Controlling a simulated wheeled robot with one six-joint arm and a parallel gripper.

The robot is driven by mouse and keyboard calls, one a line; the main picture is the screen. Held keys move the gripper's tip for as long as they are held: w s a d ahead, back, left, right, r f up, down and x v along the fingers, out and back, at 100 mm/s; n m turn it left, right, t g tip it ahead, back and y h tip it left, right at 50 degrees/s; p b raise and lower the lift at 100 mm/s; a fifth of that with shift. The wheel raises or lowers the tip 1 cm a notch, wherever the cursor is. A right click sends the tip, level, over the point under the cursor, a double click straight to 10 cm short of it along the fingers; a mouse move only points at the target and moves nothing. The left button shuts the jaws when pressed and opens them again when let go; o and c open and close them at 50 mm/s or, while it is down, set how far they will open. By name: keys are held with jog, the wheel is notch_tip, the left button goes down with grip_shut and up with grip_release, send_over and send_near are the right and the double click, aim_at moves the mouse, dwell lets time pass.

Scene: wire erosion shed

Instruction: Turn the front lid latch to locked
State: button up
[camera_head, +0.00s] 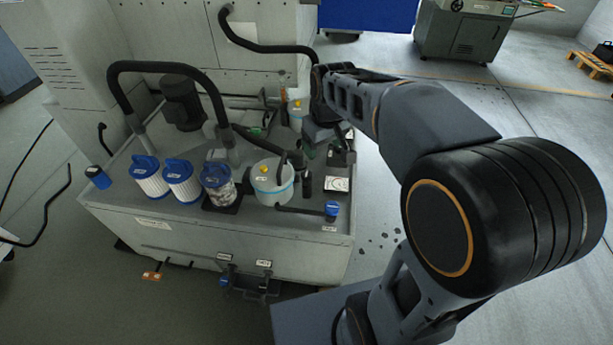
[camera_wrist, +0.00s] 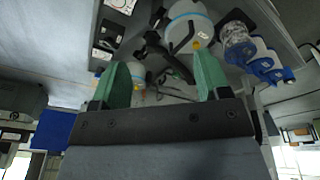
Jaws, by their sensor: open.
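The front canister (camera_head: 272,187) is a white round pot with a light blue band and a lid, standing on the tank top. A yellow mark (camera_head: 264,169) and a dark lever-like part (camera_head: 284,163) show at its lid. I cannot tell which is the latch or how it is set. In the wrist view the front canister (camera_wrist: 184,24) is at the top, beyond my fingertips. My gripper (camera_wrist: 162,62) has green fingers spread apart with nothing between them. In the head view my gripper (camera_head: 309,150) is behind and right of the front canister, partly hidden by my arm.
A second canister (camera_head: 296,113) with a yellow mark stands behind. Blue-topped filters (camera_head: 182,181) stand left of the front canister. A thick black hose (camera_head: 165,67) arches over the tank (camera_head: 150,222). A blue valve (camera_head: 332,209) is at the front right corner. Floor right is partly open.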

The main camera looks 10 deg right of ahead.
jog(key=w+f+n+g+b, duration=0.1)
jog(key=w+f+n+b, duration=0.1)
jog(key=w+f, duration=0.4)
jog(key=n+g+b, duration=0.1)
jog(key=n+b, duration=0.1)
send_over(307, 173)
notch_tip(307, 173, down, 6)
notch_tip(307, 173, down, 13)
jog(key=shift+s+f, duration=0.1)
jog(key=shift+s, duration=0.05)
jog(key=shift+f, duration=0.85)
jog(key=c, duration=0.9)
